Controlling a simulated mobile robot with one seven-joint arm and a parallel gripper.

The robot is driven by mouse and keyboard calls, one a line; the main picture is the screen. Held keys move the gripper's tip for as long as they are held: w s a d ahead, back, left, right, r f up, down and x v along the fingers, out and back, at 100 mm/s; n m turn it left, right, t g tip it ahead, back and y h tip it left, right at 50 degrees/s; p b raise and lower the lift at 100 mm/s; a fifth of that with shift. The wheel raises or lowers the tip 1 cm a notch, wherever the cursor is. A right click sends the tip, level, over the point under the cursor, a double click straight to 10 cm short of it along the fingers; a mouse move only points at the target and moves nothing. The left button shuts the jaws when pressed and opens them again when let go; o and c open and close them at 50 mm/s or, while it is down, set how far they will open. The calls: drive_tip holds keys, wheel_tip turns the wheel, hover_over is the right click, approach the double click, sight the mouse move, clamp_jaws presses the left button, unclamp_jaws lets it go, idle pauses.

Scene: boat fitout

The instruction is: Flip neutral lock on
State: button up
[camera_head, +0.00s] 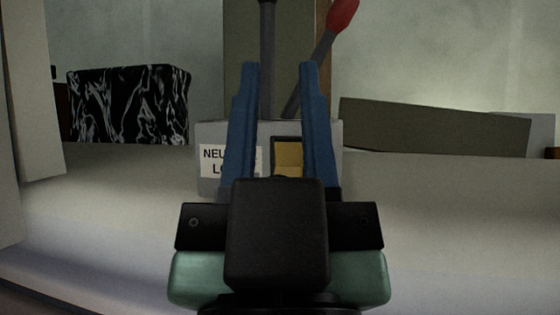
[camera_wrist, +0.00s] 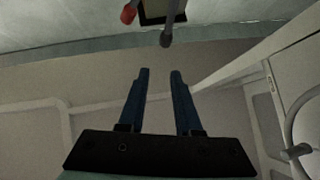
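The neutral lock is a yellow rocker switch (camera_head: 288,157) in a dark frame on the front of a grey control box (camera_head: 210,130). A white label (camera_head: 213,160) left of it reads "NEU… LO…", partly hidden by my finger. My gripper (camera_head: 280,68) has two blue fingers, apart and empty, pointing toward the box. In the head view the switch shows between the fingers, its lower edge hidden by the gripper body. The wrist view shows the open fingers (camera_wrist: 160,72) too, but not the switch. I cannot tell the switch's position.
Two levers rise from the box: a dark-knobbed one (camera_head: 267,60) and a red-knobbed one (camera_head: 342,15), whose red knob also shows in the wrist view (camera_wrist: 129,14). A black marbled block (camera_head: 130,105) stands left, a grey-green slab (camera_head: 435,128) right. A curved handle (camera_wrist: 292,130) is at right.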

wheel_tip(320, 180, up, 4)
drive_tip(key=p, duration=0.3)
drive_tip(key=shift+r, duration=0.2)
clamp_jaws()
drive_tip(key=w+r+g+p, duration=0.1)
drive_tip(key=w+r+p, duration=0.1)
drive_tip(key=r+p, duration=1.15)
drive_tip(key=w+r+g+p, duration=0.1)
drive_tip(key=w+r+p, duration=0.1)
drive_tip(key=r+p, duration=1.15)
drive_tip(key=w+a+f+n+g+h+p, duration=0.1)
drive_tip(key=w+a+f+n+g+p, duration=0.2)
drive_tip(key=f+p, duration=0.55)
drive_tip(key=w+f+n+g+h+p, duration=0.15)
drive_tip(key=f+n+g+p, duration=0.25)
drive_tip(key=f+p, duration=0.45)
drive_tip(key=s+f+n+g+p, duration=0.6)
drive_tip(key=s+f+p, duration=0.5)
drive_tip(key=s+f, duration=0.2)
drive_tip(key=shift+s+a+f+n+h, duration=0.2)
drive_tip(key=shift+a+f+n+h, duration=0.15)
drive_tip(key=shift+f+n, duration=0.45)
drive_tip(key=shift+r, duration=0.15)
